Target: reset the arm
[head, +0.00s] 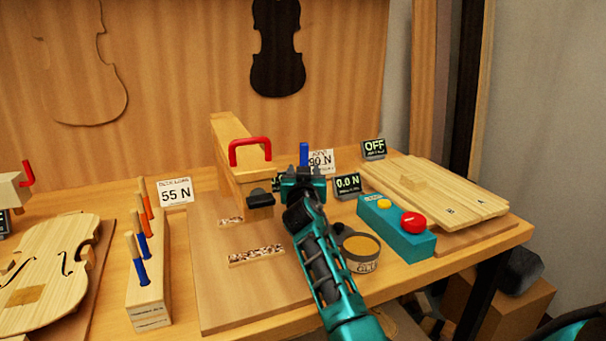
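One arm of mine, which I take as the right, reaches in from the bottom, leaning up and left. Its teal and black gripper (272,192) is at the middle of the bench. A dark fingertip part lies in front of the lower end of a wooden block (232,140) with a red handle (250,143). I cannot tell whether it touches the block. Whether the fingers are open or shut, or hold anything, is not clear. A blue upright peg (304,153) shows just behind the gripper; its lower part is hidden. My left gripper is not in view.
A glue pot (361,250) and a teal button box (395,227) stand right of the arm. A wooden plate (440,190) lies further right. A rack of handled tools (148,290) and a violin body (50,260) are left. A board (225,300) lies in front.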

